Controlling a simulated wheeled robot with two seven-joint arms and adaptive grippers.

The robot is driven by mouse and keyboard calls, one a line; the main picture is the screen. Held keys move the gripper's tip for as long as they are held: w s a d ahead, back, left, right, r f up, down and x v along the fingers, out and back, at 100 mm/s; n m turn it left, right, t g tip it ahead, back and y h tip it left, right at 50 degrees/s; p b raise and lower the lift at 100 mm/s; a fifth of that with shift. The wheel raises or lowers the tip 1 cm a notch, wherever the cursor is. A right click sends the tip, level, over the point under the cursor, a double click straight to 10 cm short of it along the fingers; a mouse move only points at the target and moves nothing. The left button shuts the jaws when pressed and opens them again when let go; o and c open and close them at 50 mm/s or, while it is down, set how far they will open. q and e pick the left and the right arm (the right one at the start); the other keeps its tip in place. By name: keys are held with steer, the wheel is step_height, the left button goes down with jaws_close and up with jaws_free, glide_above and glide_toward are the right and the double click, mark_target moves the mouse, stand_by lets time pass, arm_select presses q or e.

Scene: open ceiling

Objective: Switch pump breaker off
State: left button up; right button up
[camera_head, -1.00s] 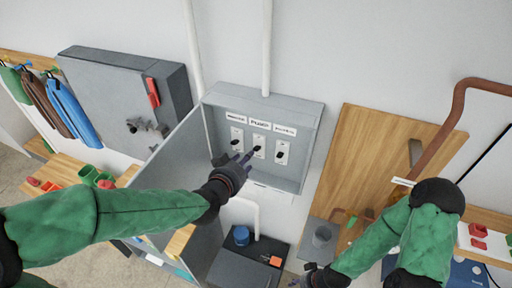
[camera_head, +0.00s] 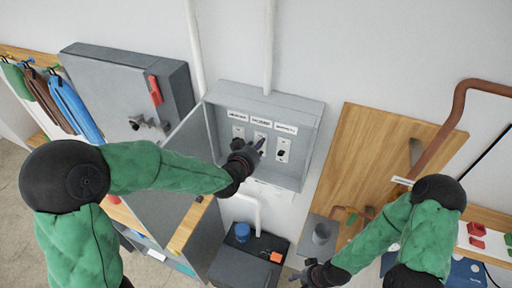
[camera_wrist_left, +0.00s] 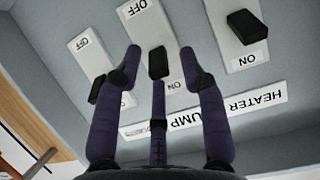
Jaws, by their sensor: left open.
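The pump breaker shows in the left wrist view as a black toggle (camera_wrist_left: 158,62) on a white plate, nearer its ON mark than its OFF mark. It is the middle of three breakers in the open grey panel box (camera_head: 312,150). My left gripper (camera_head: 259,143) is open at the middle breaker and covers its lower part in the head view. In the wrist view its fingers (camera_wrist_left: 165,66) spread either side of the pump toggle, the middle finger close below it; contact is unclear. My right gripper (camera_head: 308,272) is low at the bottom; its fingers are unclear.
The heater breaker (camera_wrist_left: 247,25) and a third breaker (camera_wrist_left: 97,88) flank the pump breaker. The box's open door (camera_head: 172,160) stands to the left. A closed grey cabinet (camera_head: 115,95) with a red handle hangs further left; a wooden board (camera_head: 365,150) is on the right.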

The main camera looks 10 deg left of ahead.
arm_select(q)
jaws_close()
steer(key=shift+a, duration=0.1)
